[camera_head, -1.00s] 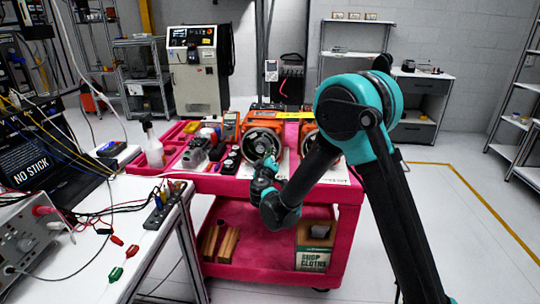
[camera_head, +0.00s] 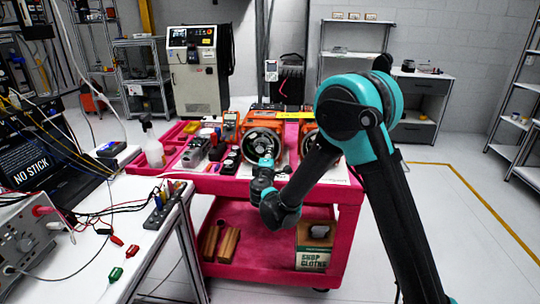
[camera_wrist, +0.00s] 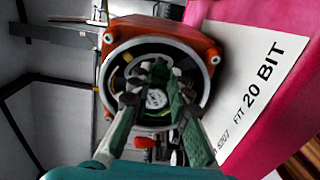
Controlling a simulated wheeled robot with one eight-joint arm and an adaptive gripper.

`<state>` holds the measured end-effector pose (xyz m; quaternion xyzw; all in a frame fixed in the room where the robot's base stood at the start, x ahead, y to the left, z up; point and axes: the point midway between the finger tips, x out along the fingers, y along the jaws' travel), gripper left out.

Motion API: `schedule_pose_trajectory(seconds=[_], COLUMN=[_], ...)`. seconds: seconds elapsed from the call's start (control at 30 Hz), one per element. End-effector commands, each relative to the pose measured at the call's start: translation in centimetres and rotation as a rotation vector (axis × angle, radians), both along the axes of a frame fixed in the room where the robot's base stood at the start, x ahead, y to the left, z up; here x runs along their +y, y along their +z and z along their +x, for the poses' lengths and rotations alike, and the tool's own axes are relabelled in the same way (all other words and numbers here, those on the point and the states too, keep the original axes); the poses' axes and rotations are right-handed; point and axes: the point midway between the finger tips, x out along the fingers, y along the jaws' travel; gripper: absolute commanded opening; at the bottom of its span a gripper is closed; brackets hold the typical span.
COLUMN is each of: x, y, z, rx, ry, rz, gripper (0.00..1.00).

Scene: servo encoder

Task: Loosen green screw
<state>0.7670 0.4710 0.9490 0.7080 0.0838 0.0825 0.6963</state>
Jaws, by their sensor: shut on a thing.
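An orange servo motor (camera_head: 248,120) with a round open end stands on the pink cart, and it fills the middle of the wrist view (camera_wrist: 190,45). My gripper (camera_head: 266,163) is in front of this opening in the head view. In the wrist view the two fingers of my gripper (camera_wrist: 163,72) reach into the dark round opening, close together at their tips, and are shut on a small part there. The fingers hide most of that part, and I cannot make out a green screw clearly. A pale round disc (camera_wrist: 156,98) shows between the fingers.
A white sheet marked "FIT 20 BIT" (camera_wrist: 255,85) lies beside the motor on the pink cart (camera_head: 345,215). A second orange unit stands close to the right, partly behind my arm. A spray bottle (camera_head: 153,150) and small tools stand left. A bench (camera_head: 150,240) is at front left.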

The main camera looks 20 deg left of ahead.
Motion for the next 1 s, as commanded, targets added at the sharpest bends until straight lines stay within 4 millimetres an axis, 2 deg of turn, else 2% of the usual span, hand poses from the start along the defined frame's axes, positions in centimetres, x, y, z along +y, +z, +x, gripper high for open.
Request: schedule_pose_trajectory(seconds=[0.6, 0.63, 0.77, 0.8, 1.0], x=[0.08, 0.08, 0.06, 0.06, 0.03], y=[-0.01, -0.01, -0.01, -0.01, -0.01], z=[0.00, 0.00, 0.01, 0.00, 0.00], rx=[-0.009, -0.009, -0.009, -0.009, -0.009], ry=[0.002, 0.002, 0.001, 0.001, 0.001], rz=[-0.038, -0.038, -0.038, -0.038, -0.038], gripper=[0.00, 0.20, 0.36, 0.39, 0.39])
